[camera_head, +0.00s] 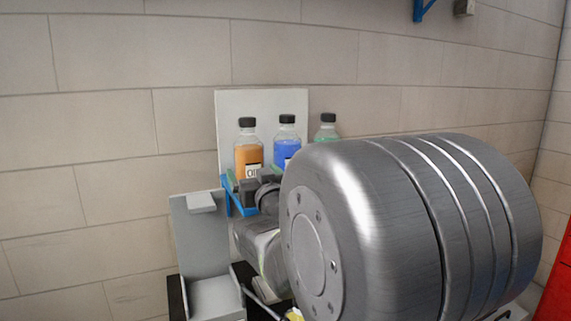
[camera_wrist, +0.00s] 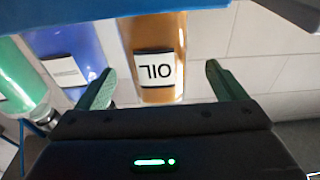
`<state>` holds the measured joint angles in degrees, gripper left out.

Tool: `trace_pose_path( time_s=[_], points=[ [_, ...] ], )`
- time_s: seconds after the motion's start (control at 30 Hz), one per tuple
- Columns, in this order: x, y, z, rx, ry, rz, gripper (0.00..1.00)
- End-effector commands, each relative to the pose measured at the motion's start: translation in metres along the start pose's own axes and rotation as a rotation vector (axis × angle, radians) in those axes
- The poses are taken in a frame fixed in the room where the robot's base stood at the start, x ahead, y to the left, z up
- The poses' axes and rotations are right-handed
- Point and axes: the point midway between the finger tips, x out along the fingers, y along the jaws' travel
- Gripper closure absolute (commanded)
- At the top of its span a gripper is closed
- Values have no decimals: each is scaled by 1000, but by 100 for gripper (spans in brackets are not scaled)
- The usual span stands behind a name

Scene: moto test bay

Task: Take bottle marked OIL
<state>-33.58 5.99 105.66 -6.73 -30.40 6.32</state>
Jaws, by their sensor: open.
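The bottle marked OIL (camera_head: 249,154) is clear with orange contents and a black cap. It stands upright at the left end of a row of bottles on a blue shelf (camera_head: 236,205). In the wrist view the orange bottle (camera_wrist: 155,30) fills the upper middle, its white OIL label upside down. My gripper (camera_wrist: 160,68) is open, with one green finger to each side of the bottle's label in that view. I cannot tell how far the bottle reaches between the fingers. In the head view my gripper (camera_head: 240,179) is low in front of the bottle, partly hidden by my arm.
A blue bottle (camera_head: 286,147) stands just right of the OIL bottle, and a green bottle (camera_head: 327,130) beyond it. My arm hides their lower parts. A pale panel (camera_head: 226,115) and a block wall (camera_head: 120,120) are behind. A grey stand (camera_head: 193,240) is at lower left.

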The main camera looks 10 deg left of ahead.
Motion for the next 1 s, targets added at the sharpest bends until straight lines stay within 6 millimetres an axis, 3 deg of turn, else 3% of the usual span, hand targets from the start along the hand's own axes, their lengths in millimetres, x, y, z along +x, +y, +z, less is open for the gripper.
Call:
trace_pose_path(
  time_s=[0.17, 0.5, 0.83, 0.87, 1.0],
  points=[
    [9, 1, -1, 0, 0, 0, 9],
    [48, 3, 0, 1, -1, 0, 9],
    [54, 3, 1, 0, 1, 0, 9],
    [54, 3, 1, 0, 1, 0, 11],
    [54, 3, 1, 0, 1, 0, 39]
  ],
)
